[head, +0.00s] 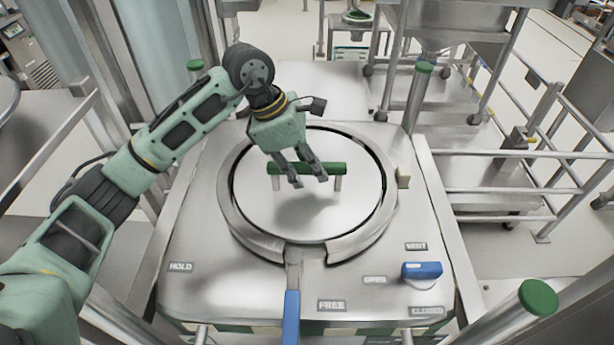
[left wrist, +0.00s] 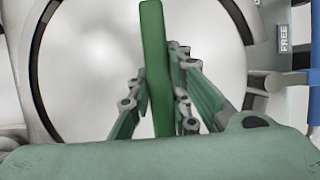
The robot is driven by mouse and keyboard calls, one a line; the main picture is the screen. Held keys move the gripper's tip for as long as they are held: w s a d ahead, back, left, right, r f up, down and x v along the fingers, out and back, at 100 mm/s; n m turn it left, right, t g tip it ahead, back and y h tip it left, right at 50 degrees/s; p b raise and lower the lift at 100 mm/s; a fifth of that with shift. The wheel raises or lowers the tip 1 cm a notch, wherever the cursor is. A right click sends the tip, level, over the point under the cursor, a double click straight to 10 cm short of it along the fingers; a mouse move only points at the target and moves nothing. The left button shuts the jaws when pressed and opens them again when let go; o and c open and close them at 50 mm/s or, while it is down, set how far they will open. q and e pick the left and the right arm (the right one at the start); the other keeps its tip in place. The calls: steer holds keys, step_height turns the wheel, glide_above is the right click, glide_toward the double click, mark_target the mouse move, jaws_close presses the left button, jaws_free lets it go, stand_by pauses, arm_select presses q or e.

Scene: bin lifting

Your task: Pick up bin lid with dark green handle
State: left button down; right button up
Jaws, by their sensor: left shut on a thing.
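The round metal bin lid (head: 255,215) lies in the circular opening on top of the metal bin, inside a raised ring. Its dark green bar handle (head: 335,168) stands on short posts across the upper middle of the lid. My left gripper (head: 308,180) reaches down from above and is shut on the handle. In the left wrist view the fingers (left wrist: 160,105) lie on both sides of the green handle (left wrist: 153,45). The lid also shows there as a pale disc (left wrist: 90,70). My right gripper is not in view.
A blue-handled lever (head: 291,315) sticks out at the front of the ring (head: 228,205). A blue knob (head: 421,270) sits at the right, near the labels. Posts with green caps (head: 538,297) stand at the corners. Metal rails (head: 530,150) and carts stand to the right.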

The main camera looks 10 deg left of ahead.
arm_select(q)
steer(key=shift+w+r+p, duration=0.1)
steer(key=shift+r+p, duration=0.4)
steer(key=shift+r, duration=0.05)
steer(key=r+b, duration=0.1)
steer(key=r, duration=0.1)
steer(key=r+b, duration=0.1)
steer(key=r, duration=0.1)
steer(key=shift+d+b, duration=0.3)
steer(key=s+d+r+b, duration=0.3)
steer(key=d+r, duration=0.3)
steer(key=d, duration=0.4)
steer(key=shift+s+d+r+b, duration=0.15)
steer(key=shift+s+r+b, duration=0.2)
steer(key=shift+s, duration=0.3)
steer(key=shift+r, duration=0.1)
step_height(320, 180, up, 8)
steer(key=p, duration=0.5)
steer(key=shift+r+p, duration=0.2)
steer(key=shift+p, duration=0.1)
